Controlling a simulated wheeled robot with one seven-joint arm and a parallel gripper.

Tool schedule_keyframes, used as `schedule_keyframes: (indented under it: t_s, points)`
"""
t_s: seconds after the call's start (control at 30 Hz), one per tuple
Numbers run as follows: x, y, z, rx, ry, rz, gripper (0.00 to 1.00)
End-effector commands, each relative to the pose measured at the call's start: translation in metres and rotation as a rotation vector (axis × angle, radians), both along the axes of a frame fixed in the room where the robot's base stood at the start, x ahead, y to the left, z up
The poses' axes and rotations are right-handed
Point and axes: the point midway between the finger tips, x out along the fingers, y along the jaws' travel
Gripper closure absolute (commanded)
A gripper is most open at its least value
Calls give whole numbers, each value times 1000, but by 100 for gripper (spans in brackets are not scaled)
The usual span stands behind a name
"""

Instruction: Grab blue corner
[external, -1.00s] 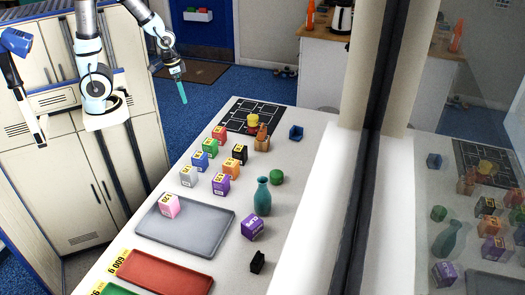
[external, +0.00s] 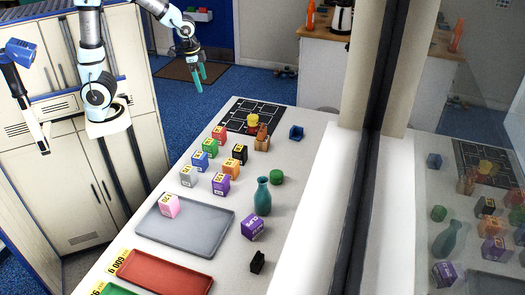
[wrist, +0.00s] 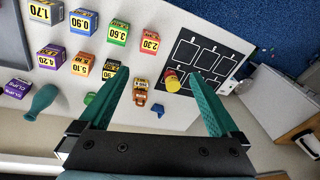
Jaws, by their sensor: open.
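The blue corner (external: 296,132) is a small angled blue piece on the white table, near its far right edge. In the wrist view the blue corner (wrist: 158,110) shows low in the picture, between the two teal fingers and just above the dark gripper body. My gripper (external: 200,77) is open and empty. It hangs in the air to the left of the table's far end, well apart from the blue corner. The gripper (wrist: 160,77) shows both fingers spread wide in the wrist view.
A wooden block holder (external: 262,144) and a black grid mat (external: 240,118) with a yellow-topped piece (external: 252,121) are left of the corner. A green cylinder (external: 277,177) and a teal vase (external: 263,197) stand nearer the front. Several price-marked boxes stand left. A glass partition is right.

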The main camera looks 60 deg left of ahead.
Motion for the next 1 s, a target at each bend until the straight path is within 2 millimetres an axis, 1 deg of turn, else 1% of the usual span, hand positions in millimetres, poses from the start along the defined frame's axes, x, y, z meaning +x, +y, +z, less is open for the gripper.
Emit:
schedule_keyframes:
  t_s: [0.03,0.17,0.27,0.3,0.4,0.5,0.6,0.7,0.83,1.0]
  points:
    - [15,-3,-10,28,-3,-67,2]
    - [60,-7,-21,133,-17,-283,2]
    - [105,-15,-32,260,-22,-506,2]
    - [127,-21,-37,330,-23,-615,2]
    - [179,-40,-41,530,-11,-889,2]
    - [214,-61,-35,700,12,-1092,2]
    - [239,-83,-27,845,38,-1247,2]
    - [258,-106,-19,974,68,-1371,2]
    - [274,-136,-9,1126,108,-1501,2]
    - [287,-174,4,1299,160,-1628,2]
